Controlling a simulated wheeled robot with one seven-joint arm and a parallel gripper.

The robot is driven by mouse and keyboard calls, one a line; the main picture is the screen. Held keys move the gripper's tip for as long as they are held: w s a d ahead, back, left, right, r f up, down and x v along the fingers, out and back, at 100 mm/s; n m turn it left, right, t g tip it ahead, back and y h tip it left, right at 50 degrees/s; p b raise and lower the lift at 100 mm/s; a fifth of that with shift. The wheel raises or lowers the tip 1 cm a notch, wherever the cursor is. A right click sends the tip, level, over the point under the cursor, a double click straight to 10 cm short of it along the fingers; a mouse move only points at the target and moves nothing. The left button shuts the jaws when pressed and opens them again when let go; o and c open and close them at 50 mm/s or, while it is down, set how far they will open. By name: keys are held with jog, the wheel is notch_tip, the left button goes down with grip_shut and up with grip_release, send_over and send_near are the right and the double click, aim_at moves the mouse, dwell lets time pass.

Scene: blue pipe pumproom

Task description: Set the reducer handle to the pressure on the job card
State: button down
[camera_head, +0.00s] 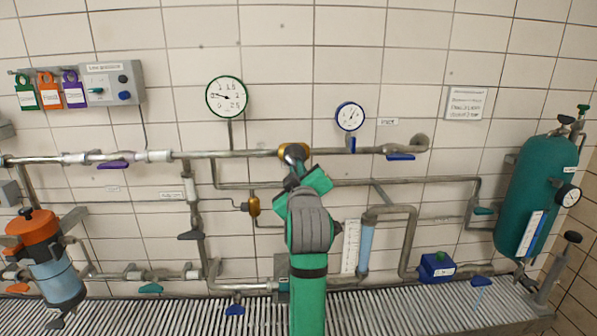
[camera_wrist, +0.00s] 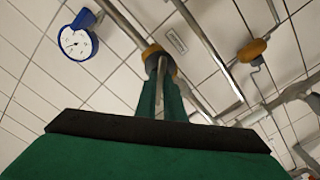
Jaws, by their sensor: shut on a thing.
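The reducer (camera_head: 294,149), a brass-yellow body on the upper pipe, also shows in the wrist view (camera_wrist: 153,51). My gripper (camera_head: 296,172), with green fingers, reaches up to it from below. In the wrist view, the fingers (camera_wrist: 160,80) are shut on the grey reducer handle (camera_wrist: 154,72), just below the brass body. The fingers hide part of the handle. A green-rimmed gauge (camera_head: 226,97) stands above and left of the reducer; its needle points left. The job card seems to be the white sheet (camera_head: 465,103) on the wall at right; its text is too small to read.
A blue-rimmed gauge (camera_head: 350,117) stands right of the reducer. A smaller brass fitting (camera_head: 254,205) sits below left. Pipes with blue-handled valves (camera_head: 400,156) run along the wall. A green tank (camera_head: 537,195) stands at right, a filter bowl (camera_head: 48,262) at left.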

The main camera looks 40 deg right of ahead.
jog(key=shift+a+m, duration=0.1)
jog(key=shift+m, duration=6.8)
jog(key=c, duration=1.9)
grip_release()
jog(key=shift+o, duration=0.2)
